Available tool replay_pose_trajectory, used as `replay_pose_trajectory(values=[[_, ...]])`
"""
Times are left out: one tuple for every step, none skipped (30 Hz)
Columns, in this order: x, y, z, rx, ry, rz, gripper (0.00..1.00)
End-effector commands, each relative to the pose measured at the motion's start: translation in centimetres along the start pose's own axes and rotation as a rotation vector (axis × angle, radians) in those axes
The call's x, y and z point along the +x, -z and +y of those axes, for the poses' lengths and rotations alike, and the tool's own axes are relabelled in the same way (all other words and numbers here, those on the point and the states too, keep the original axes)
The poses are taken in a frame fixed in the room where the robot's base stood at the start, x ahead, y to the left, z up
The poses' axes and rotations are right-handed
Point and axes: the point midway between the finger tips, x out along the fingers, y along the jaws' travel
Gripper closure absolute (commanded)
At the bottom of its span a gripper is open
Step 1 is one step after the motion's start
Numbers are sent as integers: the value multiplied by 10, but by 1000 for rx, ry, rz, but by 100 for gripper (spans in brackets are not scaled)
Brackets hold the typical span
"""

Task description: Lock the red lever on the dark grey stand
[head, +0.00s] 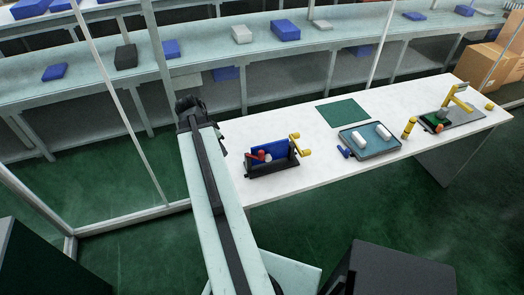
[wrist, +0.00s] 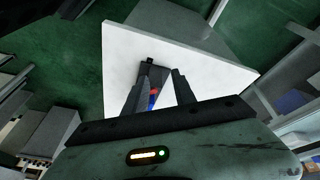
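The red lever (head: 257,155) sits at the left end of the dark grey stand (head: 272,169), beside a blue plate (head: 278,151) and a white rounded part (head: 267,158). The stand is near the table's front left edge. In the wrist view the red part (wrist: 155,91) shows small between my fingers, with the dark stand (wrist: 157,76) behind it. My gripper (wrist: 159,74) has its two fingers spread apart, with the stand below and beyond them. I see no contact with the lever. In the head view my arm's dark end is left of the stand; its fingers are not clear.
The white table (head: 235,135) also holds a green mat (head: 342,112), a blue-grey tray (head: 377,149) with white cylinders, and a grey plate (head: 462,117) with a yellow-armed fixture. Shelves (head: 280,45) run behind.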

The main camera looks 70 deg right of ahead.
Motion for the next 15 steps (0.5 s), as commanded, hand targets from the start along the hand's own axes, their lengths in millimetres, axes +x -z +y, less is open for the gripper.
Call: replay_pose_trajectory(values=[[9, 34, 24, 126, -25, 15, 68], [14, 49, 36, 194, -37, 24, 68], [19, 67, 51, 271, -51, 37, 68], [22, 77, 60, 318, -59, 44, 68], [24, 85, 68, 357, -66, 50, 68], [27, 94, 76, 398, -73, 57, 68], [28, 98, 80, 419, -77, 62, 68], [29, 101, 84, 435, -80, 64, 68], [30, 103, 86, 446, -82, 66, 68], [30, 104, 87, 450, -82, 67, 68], [30, 104, 87, 451, -82, 67, 68], [31, 103, 87, 450, -82, 67, 68], [32, 103, 87, 450, -82, 67, 68], [34, 103, 86, 449, -82, 67, 68], [37, 103, 86, 449, -82, 66, 68]])
